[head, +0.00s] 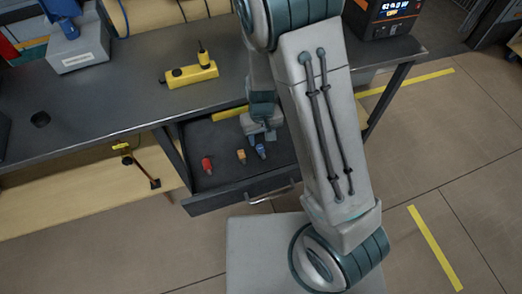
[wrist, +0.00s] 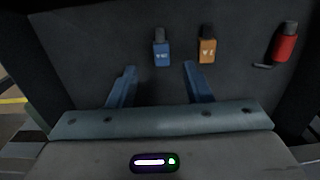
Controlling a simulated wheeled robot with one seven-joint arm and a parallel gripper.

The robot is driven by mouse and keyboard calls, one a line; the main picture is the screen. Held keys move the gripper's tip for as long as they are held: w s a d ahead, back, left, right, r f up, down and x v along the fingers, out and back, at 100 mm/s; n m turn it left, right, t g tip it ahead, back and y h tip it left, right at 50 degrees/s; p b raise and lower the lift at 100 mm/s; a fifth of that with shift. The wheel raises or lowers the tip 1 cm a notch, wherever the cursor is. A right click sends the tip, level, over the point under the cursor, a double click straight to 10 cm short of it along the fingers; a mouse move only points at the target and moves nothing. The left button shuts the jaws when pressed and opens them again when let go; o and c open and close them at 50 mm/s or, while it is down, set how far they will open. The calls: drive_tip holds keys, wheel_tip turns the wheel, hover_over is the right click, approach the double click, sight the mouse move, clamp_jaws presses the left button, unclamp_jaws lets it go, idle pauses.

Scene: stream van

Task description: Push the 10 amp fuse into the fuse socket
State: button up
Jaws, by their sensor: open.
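Three fuses lie in the open drawer: a red one (head: 207,165), an orange one (head: 241,156) and a blue one (head: 261,151). In the wrist view the blue fuse (wrist: 161,47) and orange fuse (wrist: 207,46) carry small upside-down labels; blue seems to read 15A and orange 5A. The red fuse (wrist: 285,42) shows no readable label; it is at the right. My gripper (wrist: 159,66) is open and empty, the blue fuse lying just beyond and between its fingertips. My gripper (head: 263,133) is over the drawer in the head view. I cannot clearly identify the fuse socket.
The drawer (head: 238,198) is pulled out under the dark bench (head: 110,100). A yellow block (head: 190,74) with a black peg stands on the bench. A yellow-and-black fitting (head: 125,149) hangs at the bench front. A yellow piece (head: 228,113) lies at the drawer's back.

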sight(261, 149)
drive_tip(key=shift+a+f, duration=0.1)
drive_tip(key=shift+f, duration=3)
drive_tip(key=shift+c, duration=0.3)
clamp_jaws()
